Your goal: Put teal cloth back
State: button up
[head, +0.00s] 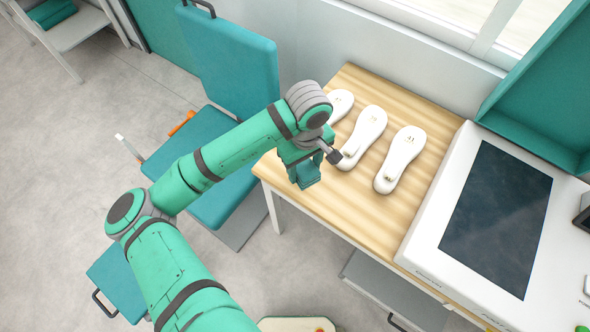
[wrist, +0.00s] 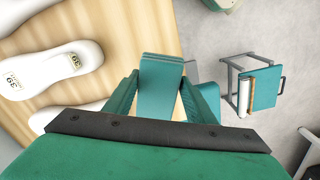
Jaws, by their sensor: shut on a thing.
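The teal cloth (wrist: 160,82) is a small folded block with visible layers at its far end. It sits between the two fingers of my gripper (wrist: 158,100) in the wrist view, and the gripper is shut on it. In the head view the cloth (head: 308,175) hangs below my gripper (head: 301,163), over or close to the left edge of the wooden table (head: 345,207). From these views I cannot tell how high it is above the table. My arm hides part of the table's left side.
Three white foot-shaped forms, one of them (head: 400,160), lie on the table right of my gripper. A white machine with a dark screen (head: 496,218) stands further right. A teal chair (head: 232,60) is behind my arm. A side table with teal folded items (head: 52,12) stands far left.

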aim_at(300, 167)
jog(key=shift+w+a+f, duration=0.3)
jog(key=shift+w+f, duration=0.2)
jog(key=shift+f, duration=0.1)
jog(key=shift+w+a+f, duration=0.3)
jog(key=shift+w+f, duration=0.15)
jog(key=shift+f, duration=0.15)
jog(key=shift+w+a+f, duration=0.1)
jog(key=shift+w+f, duration=0.1)
jog(key=shift+f, duration=1.6)
jog(key=shift+f, duration=0.1)
jog(key=o, duration=1.1)
notch_tip(300, 167, up, 12)
jog(key=shift+r, duration=0.15)
